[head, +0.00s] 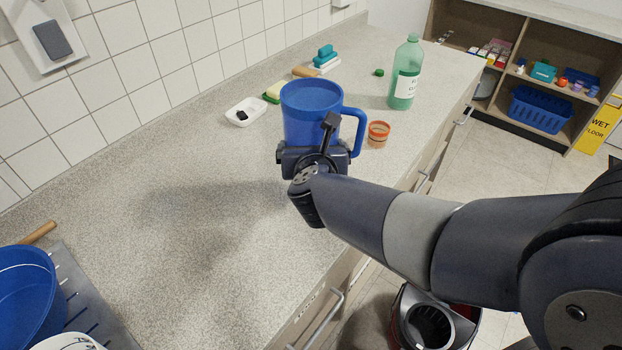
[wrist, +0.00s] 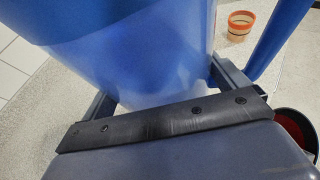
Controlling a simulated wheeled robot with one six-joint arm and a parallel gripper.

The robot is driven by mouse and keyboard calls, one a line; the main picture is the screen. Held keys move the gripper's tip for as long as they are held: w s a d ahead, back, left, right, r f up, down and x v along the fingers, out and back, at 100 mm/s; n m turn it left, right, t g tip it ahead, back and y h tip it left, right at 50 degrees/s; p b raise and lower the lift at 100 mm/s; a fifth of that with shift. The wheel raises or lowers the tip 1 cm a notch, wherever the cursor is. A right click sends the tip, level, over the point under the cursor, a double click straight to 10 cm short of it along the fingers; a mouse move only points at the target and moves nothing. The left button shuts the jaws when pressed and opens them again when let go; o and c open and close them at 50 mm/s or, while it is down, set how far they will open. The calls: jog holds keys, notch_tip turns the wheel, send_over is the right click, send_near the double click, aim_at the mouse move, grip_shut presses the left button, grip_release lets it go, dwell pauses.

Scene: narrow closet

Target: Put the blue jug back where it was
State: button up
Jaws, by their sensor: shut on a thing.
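The blue jug (head: 311,112) is upright, with its handle on the right in the head view. My gripper (head: 314,155) is shut on the jug's lower body. In the wrist view the jug (wrist: 135,55) fills the upper middle, between the two fingers of my gripper (wrist: 165,90). The jug's base is hidden behind my gripper in the head view, so I cannot tell whether it touches the counter (head: 190,190).
A small orange-banded cup (head: 378,134) is close to the jug's right. A green bottle (head: 405,75), a green cap (head: 379,72), a white dish (head: 246,112) and a sponge (head: 275,91) stand behind. A blue basin (head: 25,300) is front left. The counter's middle left is clear.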

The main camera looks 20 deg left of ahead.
notch_tip(320, 180, down, 9)
jog(key=b, duration=0.2)
jog(key=shift+b, duration=0.3)
jog(key=shift+f+b, duration=0.2)
jog(key=shift+b, duration=0.1)
jog(key=o, duration=1.6)
jog(key=shift+s, duration=0.1)
jog(key=shift+o, duration=0.2)
jog(key=shift+r, duration=0.15)
jog(key=shift+s+r+p, duration=0.15)
jog(key=shift+p, duration=0.2)
jog(key=p+v, duration=0.1)
jog(key=v, duration=1)
jog(key=shift+s+d, duration=0.2)
jog(key=shift+s, duration=0.1)
jog(key=shift+r, duration=0.1)
